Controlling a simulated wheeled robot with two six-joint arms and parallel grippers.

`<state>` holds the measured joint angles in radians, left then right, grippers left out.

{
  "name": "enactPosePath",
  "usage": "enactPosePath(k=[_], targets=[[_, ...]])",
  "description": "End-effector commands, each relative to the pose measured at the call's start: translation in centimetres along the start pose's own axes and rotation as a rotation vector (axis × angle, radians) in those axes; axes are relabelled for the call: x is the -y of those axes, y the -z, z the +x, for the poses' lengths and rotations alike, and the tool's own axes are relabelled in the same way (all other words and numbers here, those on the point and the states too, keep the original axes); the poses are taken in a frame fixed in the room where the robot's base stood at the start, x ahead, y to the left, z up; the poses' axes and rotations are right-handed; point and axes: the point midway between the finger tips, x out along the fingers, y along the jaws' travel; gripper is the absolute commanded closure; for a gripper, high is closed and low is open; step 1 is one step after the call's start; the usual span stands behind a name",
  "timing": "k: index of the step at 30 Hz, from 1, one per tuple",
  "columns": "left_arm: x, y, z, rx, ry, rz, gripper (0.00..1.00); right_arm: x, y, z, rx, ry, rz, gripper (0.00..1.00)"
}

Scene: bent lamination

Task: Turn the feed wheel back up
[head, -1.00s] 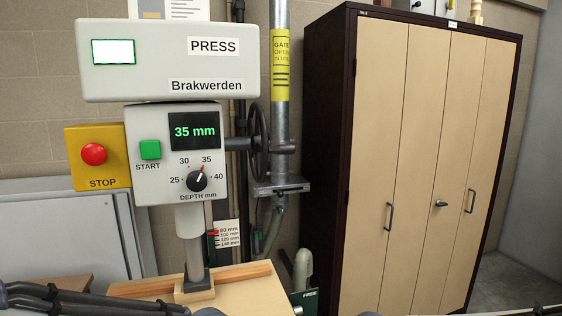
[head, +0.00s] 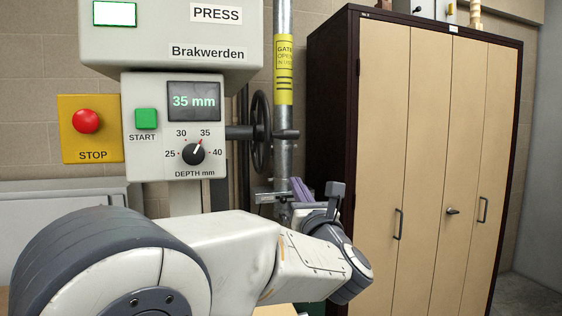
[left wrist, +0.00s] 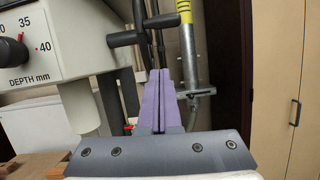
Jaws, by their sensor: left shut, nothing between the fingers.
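The dark feed wheel (head: 261,132) stands almost edge-on at the right side of the press (head: 185,40), with a short handle (head: 286,134) sticking out to the right. My left gripper (head: 301,190) is below and a little right of the wheel. In the left wrist view the purple fingers of my left gripper (left wrist: 158,73) are shut together and empty. They point up towards the wheel's handle (left wrist: 162,20), apart from it in the picture. My right gripper is out of view.
The press display (head: 194,102) reads 35 mm. A metal pipe (head: 284,40) with a yellow label runs upright behind the wheel. A tall cabinet (head: 425,150) stands to the right. My left arm hides the press table and the scale below.

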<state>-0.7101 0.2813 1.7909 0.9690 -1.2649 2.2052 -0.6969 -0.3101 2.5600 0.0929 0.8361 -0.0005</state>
Motion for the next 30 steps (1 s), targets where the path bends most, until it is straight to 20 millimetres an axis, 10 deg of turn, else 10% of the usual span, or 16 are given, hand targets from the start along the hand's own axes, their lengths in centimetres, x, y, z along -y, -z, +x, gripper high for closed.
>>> enactPosePath(k=[19,30], targets=[[-1.3,-0.8,10.8,0.014,-0.043,-0.049,1.0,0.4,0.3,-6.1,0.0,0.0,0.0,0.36],[-1.3,-3.2,12.8,0.014,-0.038,-0.052,1.0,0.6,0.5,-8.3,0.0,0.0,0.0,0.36]])
